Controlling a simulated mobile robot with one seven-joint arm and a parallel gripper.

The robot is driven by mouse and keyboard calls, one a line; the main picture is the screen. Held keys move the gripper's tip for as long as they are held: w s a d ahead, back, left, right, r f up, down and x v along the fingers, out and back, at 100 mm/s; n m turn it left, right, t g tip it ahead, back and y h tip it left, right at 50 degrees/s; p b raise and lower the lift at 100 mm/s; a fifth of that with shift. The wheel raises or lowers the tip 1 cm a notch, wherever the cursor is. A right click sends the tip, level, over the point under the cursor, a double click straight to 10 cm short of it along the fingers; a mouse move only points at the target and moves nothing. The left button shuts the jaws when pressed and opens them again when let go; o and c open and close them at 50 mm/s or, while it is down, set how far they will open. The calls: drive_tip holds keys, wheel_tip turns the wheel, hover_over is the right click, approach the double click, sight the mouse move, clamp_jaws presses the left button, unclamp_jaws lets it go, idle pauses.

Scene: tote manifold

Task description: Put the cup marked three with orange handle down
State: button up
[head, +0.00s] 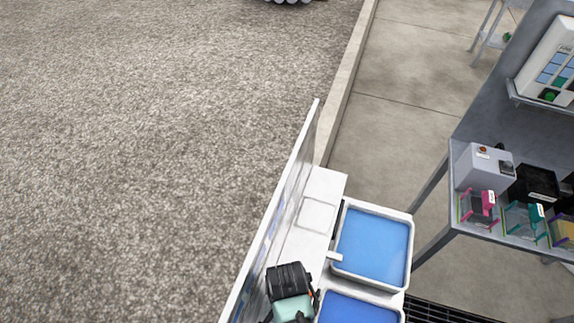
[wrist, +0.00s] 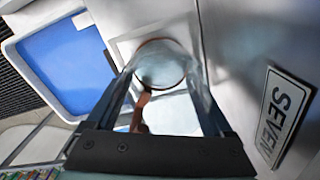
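The clear cup (wrist: 160,66) with a brownish-orange rim and handle (wrist: 140,108) is between the fingers of my gripper (wrist: 162,76) in the wrist view. The fingers lie against its two sides, so my gripper looks shut on it. No number on the cup is readable from here. Below the cup is the pale ledge (wrist: 127,40) with a faint square outline; I cannot tell whether the cup touches it. In the head view my black and teal arm end is at the bottom edge and hides the cup.
A white-rimmed tote with blue inside (head: 346,272) stands beside the ledge; another (head: 318,308) is nearer. A wall with a SEVEN sign (wrist: 284,117) borders the ledge. The ledge's square outline (head: 317,215) is clear. A grey shelf (head: 452,160) with coloured items stands at right.

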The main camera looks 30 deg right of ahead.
drive_tip(key=shift+o, duration=0.8)
wheel_tip(320, 180, up, 12)
drive_tip(key=shift+r+b, duration=0.15)
drive_tip(key=shift+b, duration=0.2)
